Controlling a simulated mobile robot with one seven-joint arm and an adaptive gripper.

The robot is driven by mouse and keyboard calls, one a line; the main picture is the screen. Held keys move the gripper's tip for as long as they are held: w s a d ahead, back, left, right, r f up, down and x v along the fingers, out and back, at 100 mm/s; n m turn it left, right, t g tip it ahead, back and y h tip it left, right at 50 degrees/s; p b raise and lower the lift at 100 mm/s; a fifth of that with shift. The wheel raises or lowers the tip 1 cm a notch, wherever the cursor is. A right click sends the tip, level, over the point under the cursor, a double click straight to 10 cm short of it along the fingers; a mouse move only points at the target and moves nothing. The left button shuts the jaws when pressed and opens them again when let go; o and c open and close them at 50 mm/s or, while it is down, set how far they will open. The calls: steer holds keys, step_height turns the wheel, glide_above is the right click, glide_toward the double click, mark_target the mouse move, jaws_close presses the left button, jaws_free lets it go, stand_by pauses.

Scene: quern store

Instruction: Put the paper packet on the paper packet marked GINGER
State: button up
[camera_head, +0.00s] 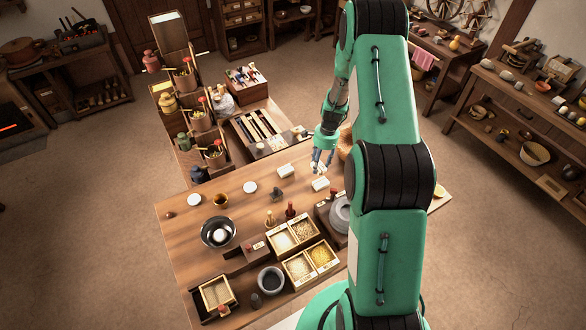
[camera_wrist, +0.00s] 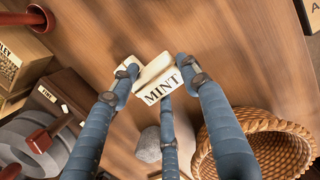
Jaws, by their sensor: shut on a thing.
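My gripper (camera_head: 322,158) is above the far part of the table and shut on a cream paper packet, which shows in the wrist view (camera_wrist: 158,92) between the blue fingers. Its face reads MINT. In the head view the held packet is small and partly covered by the fingers. Two pale packets lie on the table nearby: one (camera_head: 285,171) to the left of my gripper, one (camera_head: 320,184) just below it in the picture. Their markings are too small to read, so I cannot tell which is GINGER.
A wicker basket (camera_wrist: 275,150) stands close beside the fingers. A grey stone quern (camera_head: 341,214) and divided trays of grain (camera_head: 293,236) stand nearer. A dark bowl (camera_head: 218,232) is at the left.

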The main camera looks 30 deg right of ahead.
steer(key=s+a+r+b, duration=0.1)
steer(key=s+a+b, duration=0.2)
steer(key=a, duration=0.5)
steer(key=s+a+r+b, duration=0.2)
steer(key=s+a+b, duration=0.1)
steer(key=a, duration=0.4)
steer(key=shift+s+a, duration=0.2)
steer(key=shift+a, duration=0.15)
steer(key=b, duration=0.3)
glide_above(285, 168)
steer(key=shift+d+f, duration=0.15)
steer(key=shift+f, duration=0.65)
steer(key=shift+f+b, duration=0.35)
steer(key=shift+f, duration=1.4)
steer(key=shift+f, duration=0.1)
steer(key=shift+c, duration=0.2)
steer(key=o, duration=1.1)
